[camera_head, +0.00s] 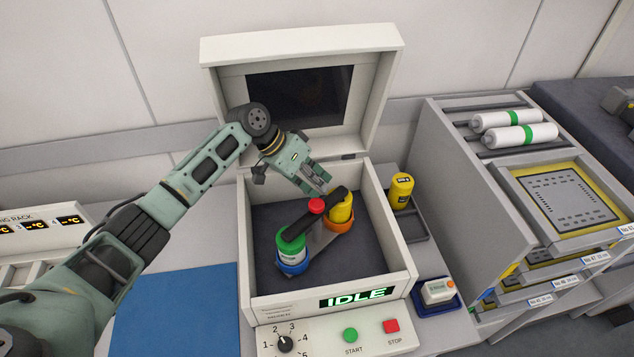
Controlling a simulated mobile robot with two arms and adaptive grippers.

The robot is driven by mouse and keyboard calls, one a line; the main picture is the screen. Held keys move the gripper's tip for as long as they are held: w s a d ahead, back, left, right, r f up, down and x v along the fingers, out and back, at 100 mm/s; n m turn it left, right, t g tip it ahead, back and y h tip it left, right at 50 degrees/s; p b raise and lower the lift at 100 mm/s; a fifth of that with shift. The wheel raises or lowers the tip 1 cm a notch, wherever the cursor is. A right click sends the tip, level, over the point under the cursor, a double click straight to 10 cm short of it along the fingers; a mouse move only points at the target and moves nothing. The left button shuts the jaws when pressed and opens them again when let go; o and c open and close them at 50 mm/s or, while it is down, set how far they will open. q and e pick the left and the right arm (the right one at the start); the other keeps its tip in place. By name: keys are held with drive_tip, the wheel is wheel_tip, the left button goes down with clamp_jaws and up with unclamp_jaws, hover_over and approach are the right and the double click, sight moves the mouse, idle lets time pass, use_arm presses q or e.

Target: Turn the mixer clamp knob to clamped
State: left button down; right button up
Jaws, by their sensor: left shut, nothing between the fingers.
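The mixer is an open white box (249,262) with its lid raised. Inside, a red clamp knob (316,205) sits on the middle of a dark bar (298,222) that runs slantwise between two jars. One jar has a green lid (291,242) and stands in a blue cup (293,268). The other is a yellow jar (342,211) in an orange cup (340,226). My left gripper (324,189) is shut and empty, pointing down just above and behind the red knob. I cannot tell whether it touches the knob. My right gripper is out of view.
The raised lid (305,46) stands behind my left arm. The front panel reads IDLE (356,299), with a dial, a green START button (350,335) and a red STOP button (391,326). A yellow container (401,191) stands in a side tray. A blue mat (175,315) lies left.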

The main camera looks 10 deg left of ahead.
use_arm(q)
drive_tip(key=shift+a, duration=0.15)
drive_tip(key=s+a+n+t+y+p, duration=0.1)
drive_tip(key=a+n+t+p, duration=0.2)
drive_tip(key=a+n, duration=0.3)
drive_tip(key=s+a+r+m+b, duration=0.1)
drive_tip(key=s+a+r+b, duration=0.1)
drive_tip(key=a+r, duration=0.3)
wheel_tip(320, 180, up, 3)
drive_tip(key=shift+s+a+m, duration=0.3)
drive_tip(key=shift+s+a, duration=0.1)
drive_tip(key=shift+s, duration=0.45)
